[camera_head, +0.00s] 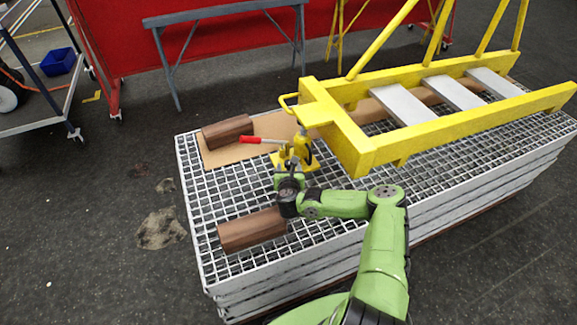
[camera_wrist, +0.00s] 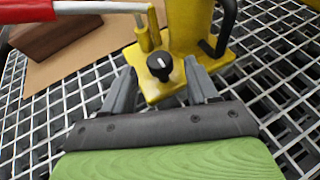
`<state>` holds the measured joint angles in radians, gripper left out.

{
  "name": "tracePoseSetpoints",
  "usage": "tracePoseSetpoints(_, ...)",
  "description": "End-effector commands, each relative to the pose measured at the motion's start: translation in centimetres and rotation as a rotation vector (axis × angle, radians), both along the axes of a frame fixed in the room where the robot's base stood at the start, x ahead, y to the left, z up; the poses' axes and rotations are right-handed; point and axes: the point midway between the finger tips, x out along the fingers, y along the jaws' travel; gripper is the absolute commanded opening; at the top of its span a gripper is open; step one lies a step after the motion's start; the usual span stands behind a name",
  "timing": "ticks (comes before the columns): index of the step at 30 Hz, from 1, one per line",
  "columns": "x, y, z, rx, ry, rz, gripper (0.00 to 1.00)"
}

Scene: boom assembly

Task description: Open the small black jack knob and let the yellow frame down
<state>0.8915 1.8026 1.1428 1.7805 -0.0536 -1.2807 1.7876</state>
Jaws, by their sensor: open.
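The small black knob (camera_wrist: 160,66) with a white mark sits on the yellow foot of the jack, in the wrist view. The yellow jack (camera_head: 302,152) stands on the grating at the frame's near left end in the head view, with a red-handled lever (camera_head: 250,139) pointing left. The yellow frame (camera_head: 350,145) lies above the grating with its left end by the jack. My gripper (camera_wrist: 160,78) is open, with its fingers on either side of the knob; I cannot tell whether they touch it. In the head view my gripper (camera_head: 290,172) hides part of the jack's base.
A black bent handle (camera_wrist: 222,28) stands close to my right finger.

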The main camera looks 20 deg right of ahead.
Motion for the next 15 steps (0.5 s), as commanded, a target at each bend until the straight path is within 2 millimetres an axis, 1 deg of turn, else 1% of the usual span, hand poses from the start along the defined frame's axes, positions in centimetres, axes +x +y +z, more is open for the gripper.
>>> tracePoseSetpoints(1, 0.9, -0.4, -0.8, 0.0, -0.001, -0.004, 0.59)
tracePoseSetpoints(3, 1.9, -0.8, -1.2, -0.001, -0.001, -0.001, 0.59)
tracePoseSetpoints(6, 2.9, -1.1, -1.6, -0.001, 0.002, 0.001, 0.59)
tracePoseSetpoints(9, 3.2, -1.3, -1.6, 0.0, 0.001, 0.002, 0.59)
tracePoseSetpoints(15, 3.2, -1.3, -1.5, 0.0, 0.001, 0.002, 0.59)
